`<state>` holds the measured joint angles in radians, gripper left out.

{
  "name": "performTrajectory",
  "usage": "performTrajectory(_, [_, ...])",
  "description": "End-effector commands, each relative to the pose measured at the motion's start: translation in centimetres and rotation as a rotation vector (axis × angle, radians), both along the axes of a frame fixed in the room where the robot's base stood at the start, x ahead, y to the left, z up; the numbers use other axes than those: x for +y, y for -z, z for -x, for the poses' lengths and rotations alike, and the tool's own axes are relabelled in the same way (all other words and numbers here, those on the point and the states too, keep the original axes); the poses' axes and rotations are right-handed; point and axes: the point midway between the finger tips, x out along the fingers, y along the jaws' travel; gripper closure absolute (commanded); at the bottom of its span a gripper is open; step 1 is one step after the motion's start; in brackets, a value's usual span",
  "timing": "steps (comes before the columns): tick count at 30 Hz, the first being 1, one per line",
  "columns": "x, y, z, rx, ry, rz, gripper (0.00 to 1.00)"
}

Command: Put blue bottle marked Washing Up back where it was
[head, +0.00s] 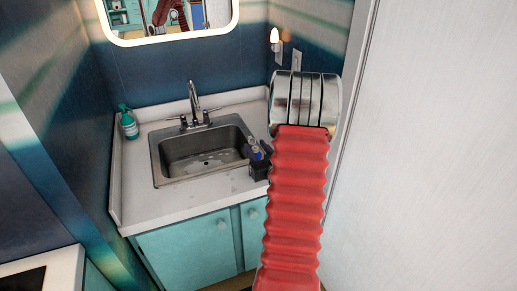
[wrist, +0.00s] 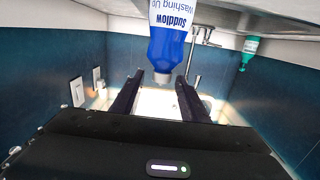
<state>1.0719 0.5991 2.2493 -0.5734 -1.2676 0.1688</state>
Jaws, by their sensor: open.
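The blue bottle (wrist: 172,42) is large in the wrist view, which looks upside down. Its white label carries "Suddlow" and "Washing Up". Its narrow cap end is close to the tips of my gripper (wrist: 160,76), roughly between the two dark fingers. The fingers are apart, and I cannot tell whether either touches the bottle. In the head view my gripper (head: 259,166) is at the right of the sink, partly covered by my arm. Only a small blue patch of the bottle (head: 260,155) shows there; its base is hidden.
A metal sink (head: 205,162) with a tap (head: 194,104) is set in the pale counter (head: 130,190). A green bottle (head: 128,122) stands in the back left corner. Walls close in the left and back, and a white panel (head: 430,150) rises at right.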

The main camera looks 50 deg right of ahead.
Motion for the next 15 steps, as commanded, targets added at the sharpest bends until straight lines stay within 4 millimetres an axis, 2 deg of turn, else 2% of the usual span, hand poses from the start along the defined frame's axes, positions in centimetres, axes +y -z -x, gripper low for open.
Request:
performTrajectory(5, [0.8, -0.1, 1.5, 0.000, 0.002, -0.001, 0.60])
performTrajectory(15, [3.7, -0.4, 6.5, 0.000, 0.003, -0.002, 0.60])
